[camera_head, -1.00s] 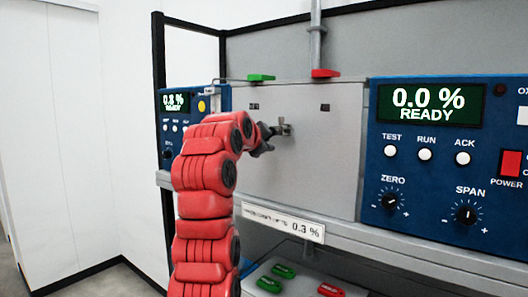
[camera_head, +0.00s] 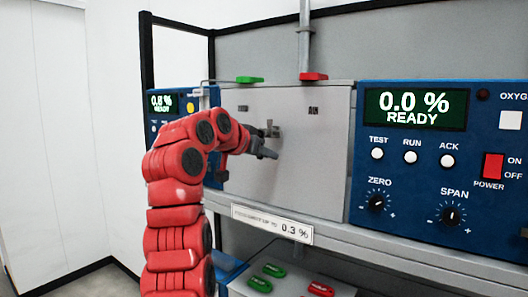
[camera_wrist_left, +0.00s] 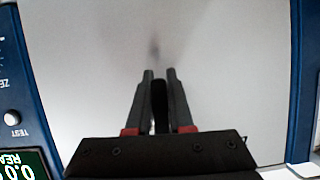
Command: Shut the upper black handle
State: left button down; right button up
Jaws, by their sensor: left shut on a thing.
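The grey panel (camera_head: 310,160) stands between two blue analysers. A small metal fitting (camera_head: 272,130) is on its upper part. My left gripper (camera_head: 262,152) is at the panel, just below this fitting, with its tips toward the lower right. In the left wrist view, its two fingers (camera_wrist_left: 160,90) are closed on a dark bar, the black handle (camera_wrist_left: 160,95). The fingers hide most of the handle in the head view, so its exact angle cannot be told. My right gripper is not in view.
A green handle (camera_head: 249,79) and a red handle (camera_head: 313,76) sit at the panel's top edge. The right blue analyser (camera_head: 410,160) has knobs and buttons. Below the shelf are more green and red handles (camera_head: 272,270).

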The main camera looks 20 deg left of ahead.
pick_arm(q)
jog(key=shift+d, duration=0.15)
dwell(0.5)
jog(key=c, duration=0.8)
grip_release()
jog(key=shift+s, duration=0.15)
jog(key=p+v, duration=0.1)
jog(key=v, duration=1.6)
jog(key=shift+p, duration=0.4)
